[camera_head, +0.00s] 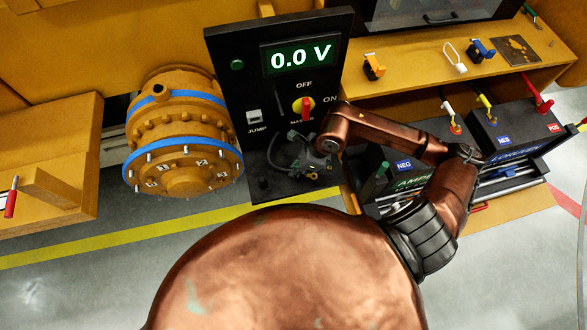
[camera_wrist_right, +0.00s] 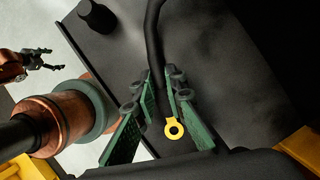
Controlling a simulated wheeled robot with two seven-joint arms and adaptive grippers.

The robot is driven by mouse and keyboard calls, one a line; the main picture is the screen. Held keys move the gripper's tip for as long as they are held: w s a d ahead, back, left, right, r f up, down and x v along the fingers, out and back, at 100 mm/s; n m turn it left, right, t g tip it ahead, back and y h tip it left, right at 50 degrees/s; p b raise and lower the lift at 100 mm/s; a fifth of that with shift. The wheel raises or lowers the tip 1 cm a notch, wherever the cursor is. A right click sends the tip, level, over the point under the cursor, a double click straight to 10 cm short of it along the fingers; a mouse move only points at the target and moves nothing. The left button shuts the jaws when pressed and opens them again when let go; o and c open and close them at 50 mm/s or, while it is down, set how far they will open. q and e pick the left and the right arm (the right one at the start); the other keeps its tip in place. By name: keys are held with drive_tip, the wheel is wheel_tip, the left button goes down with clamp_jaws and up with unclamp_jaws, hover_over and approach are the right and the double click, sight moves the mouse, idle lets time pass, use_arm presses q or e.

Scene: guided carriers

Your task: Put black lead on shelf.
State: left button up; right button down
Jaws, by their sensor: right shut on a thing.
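My right gripper (camera_head: 312,168) is low in front of the black meter panel in the head view. In the right wrist view its green-padded fingers (camera_wrist_right: 168,115) are shut on the black lead (camera_wrist_right: 152,45). A yellow ring end (camera_wrist_right: 174,129) shows between the fingertips. The black lead also shows as a loop (camera_head: 270,150) against the panel in the head view. The yellow shelf (camera_head: 420,78) is at the upper right, holding several small items. My left gripper (camera_wrist_right: 48,62) shows small in the wrist view, with its fingers apart and empty.
The meter panel (camera_head: 226,110) reads 0.0 V and has a red-and-yellow switch. A flanged yellow pipe (camera_head: 180,125) is left of it. Batteries (camera_head: 500,125) with coloured clamps stand below the shelf. On the shelf are an orange clip (camera_head: 373,67), a blue clip (camera_head: 482,49) and a dark plate (camera_head: 515,49).

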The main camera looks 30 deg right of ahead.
sight(309, 176)
drive_tip(key=shift+s, duration=0.25)
drive_tip(key=shift+w+a+f, duration=0.1)
drive_tip(key=shift+w, duration=0.05)
drive_tip(key=c, duration=2)
unclamp_jaws()
drive_tip(key=shift+o, duration=0.2)
drive_tip(key=shift+r, duration=0.2)
drive_tip(key=shift+d+r, duration=0.2)
drive_tip(key=shift+r, duration=0.1)
drive_tip(key=b+v, duration=0.3)
drive_tip(key=v, duration=0.8)
drive_tip(key=shift+r, duration=0.1)
